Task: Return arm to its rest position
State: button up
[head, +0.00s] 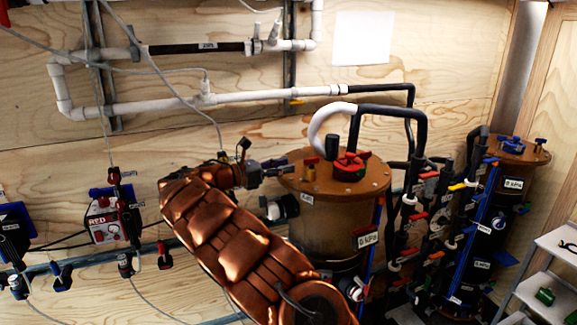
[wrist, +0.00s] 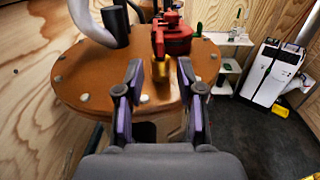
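My gripper (head: 283,167) is at the left rim of the brown round lid of the front filter tank (head: 345,193), pointing right. In the wrist view my gripper (wrist: 160,72) is open, with its two purple-lined fingers apart. A small red-handled valve on a brass fitting (head: 310,172) stands on the lid just beyond the fingertips. In the wrist view this brass fitting (wrist: 161,69) shows in the gap between the fingers; I cannot tell whether they touch it. My copper-coloured arm reaches up from the lower right and hides part of the tank.
A larger red valve (head: 349,167) and a white-and-black hose (head: 330,120) rise from the lid. A second tank (head: 510,150) stands at right, by shelves (head: 555,245). White pipes (head: 140,106) run along the wooden wall. Open floor (wrist: 265,140) shows in the wrist view.

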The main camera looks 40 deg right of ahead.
dwell(0.5)
jog(key=s+a+m+y, duration=0.3)
jog(key=s+m, duration=0.1)
jog(key=s, duration=0.6)
jog(key=s+a+m+y, duration=0.3)
jog(key=s+m+y, duration=0.1)
jog(key=s, duration=0.6)
jog(key=s+a+f+m+t+y, duration=0.1)
jog(key=s+a+f+m+y, duration=0.1)
jog(key=s+a, duration=0.5)
jog(key=s+a+f+m+t+y, duration=0.1)
jog(key=s+a+f+y, duration=0.4)
jog(key=a, duration=0.7)
jog(key=s+a+f+m+y, duration=0.3)
jog(key=s+a+f+m, duration=0.1)
jog(key=s+a+f, duration=0.3)
jog(key=s+a, duration=0.1)
jog(key=a, duration=0.1)
jog(key=shift+s+a+t, duration=0.4)
jog(key=shift+f, duration=0.1)
